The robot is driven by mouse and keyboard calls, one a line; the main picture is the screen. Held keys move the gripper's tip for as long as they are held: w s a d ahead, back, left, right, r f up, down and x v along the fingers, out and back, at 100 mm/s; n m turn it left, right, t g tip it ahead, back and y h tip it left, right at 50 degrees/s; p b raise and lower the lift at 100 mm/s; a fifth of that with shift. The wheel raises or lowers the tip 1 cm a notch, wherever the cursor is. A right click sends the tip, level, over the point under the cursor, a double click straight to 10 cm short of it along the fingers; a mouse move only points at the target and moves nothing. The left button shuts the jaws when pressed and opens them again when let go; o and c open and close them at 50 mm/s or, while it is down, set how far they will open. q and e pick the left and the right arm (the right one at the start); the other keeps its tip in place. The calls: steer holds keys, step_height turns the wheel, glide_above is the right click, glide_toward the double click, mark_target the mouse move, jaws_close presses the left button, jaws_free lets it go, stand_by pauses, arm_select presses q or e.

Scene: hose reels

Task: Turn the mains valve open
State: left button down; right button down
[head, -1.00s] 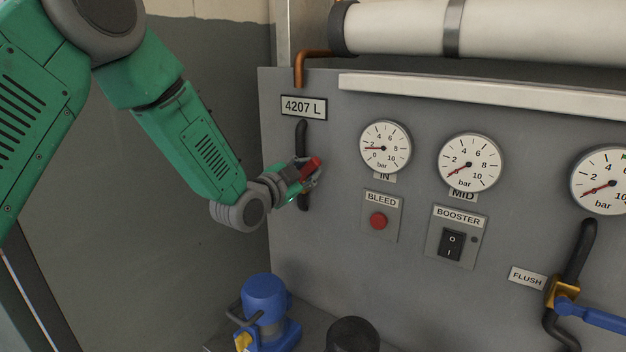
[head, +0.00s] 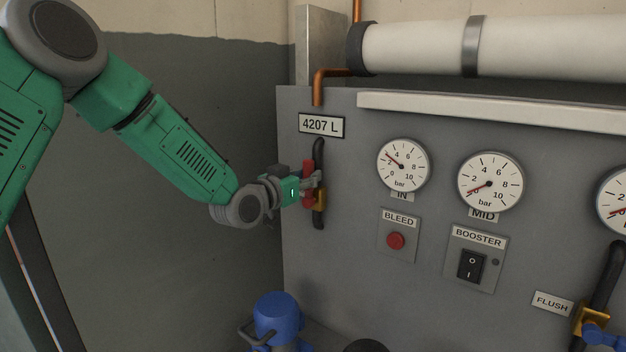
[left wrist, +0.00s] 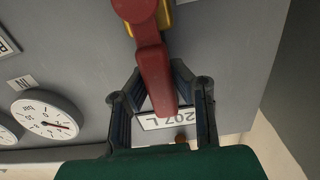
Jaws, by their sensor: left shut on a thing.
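The mains valve has a red lever (head: 307,183) and a brass body (head: 320,208) on the dark vertical pipe under the 4207 L plate. The lever stands upright, roughly in line with the pipe. My left gripper (head: 314,183) is shut on the lever and partly covers it. In the left wrist view the red lever (left wrist: 154,72) runs between the two fingers (left wrist: 160,95), with the brass body (left wrist: 164,17) behind its pivot end. My right gripper is not in view.
The IN gauge (head: 403,165) reads about 3 bar; the MID gauge (head: 490,181) reads low. The bleed button (head: 396,241), booster switch (head: 470,265) and flush valve (head: 590,320) are to the right. A blue pump (head: 277,318) stands below.

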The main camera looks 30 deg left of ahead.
arm_select(q)
steer(key=shift+a+f, duration=0.15)
steer(key=shift+f, duration=0.25)
steer(key=c, duration=1.4)
jaws_free()
steer(key=shift+o, duration=0.2)
steer(key=shift+a+r, duration=0.1)
steer(key=shift+r, duration=0.05)
steer(key=shift+s, duration=0.1)
steer(key=s+a, duration=0.2)
steer(key=s, duration=0.9)
steer(key=shift+s, duration=0.35)
steer(key=shift+d, duration=0.1)
